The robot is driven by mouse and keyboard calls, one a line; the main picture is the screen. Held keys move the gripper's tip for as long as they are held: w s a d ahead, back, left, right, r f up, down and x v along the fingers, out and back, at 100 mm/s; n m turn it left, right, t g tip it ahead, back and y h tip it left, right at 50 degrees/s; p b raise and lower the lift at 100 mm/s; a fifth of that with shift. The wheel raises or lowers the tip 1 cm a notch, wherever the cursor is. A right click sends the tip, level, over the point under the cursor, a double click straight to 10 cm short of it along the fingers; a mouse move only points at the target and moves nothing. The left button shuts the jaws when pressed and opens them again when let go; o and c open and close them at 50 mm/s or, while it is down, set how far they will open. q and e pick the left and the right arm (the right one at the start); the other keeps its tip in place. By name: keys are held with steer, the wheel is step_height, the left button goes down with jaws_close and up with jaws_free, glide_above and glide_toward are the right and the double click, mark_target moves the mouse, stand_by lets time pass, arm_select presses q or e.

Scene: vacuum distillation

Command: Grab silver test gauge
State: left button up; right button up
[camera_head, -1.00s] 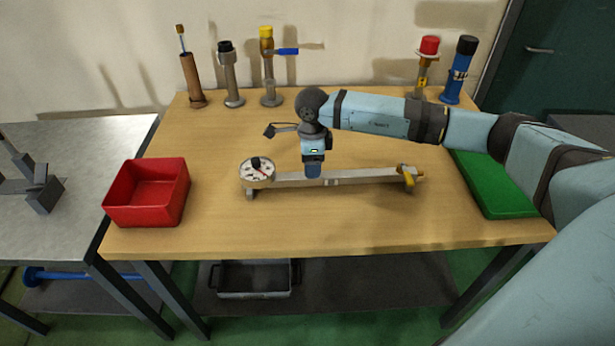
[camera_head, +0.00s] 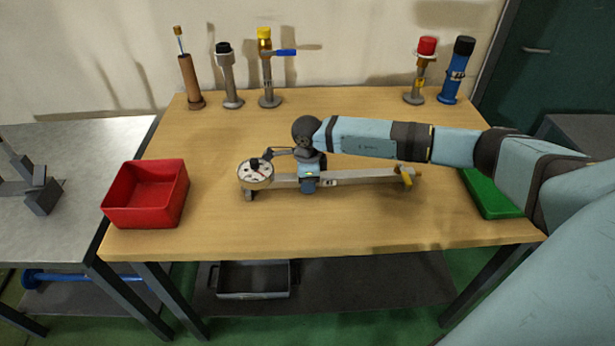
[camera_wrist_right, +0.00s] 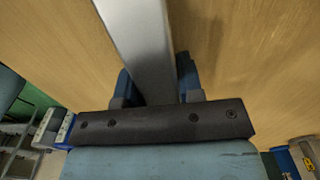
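The silver test gauge (camera_head: 355,177) lies across the middle of the wooden table. In the right wrist view, the bar (camera_wrist_right: 140,40) runs between the two blue fingers of this gripper (camera_wrist_right: 158,78). The fingers stand apart on either side of the bar, with small gaps visible. My left gripper is not in view.
A red bin (camera_head: 147,195) stands at the left of the table (camera_head: 330,225). A green tray (camera_head: 487,193) lies at the right, partly behind my arm. Several upright fittings line the back edge, including a blue one (camera_head: 457,72). The front of the table is clear.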

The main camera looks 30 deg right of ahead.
jaws_close()
steer(key=shift+w+r, duration=0.1)
steer(key=shift+r, duration=0.05)
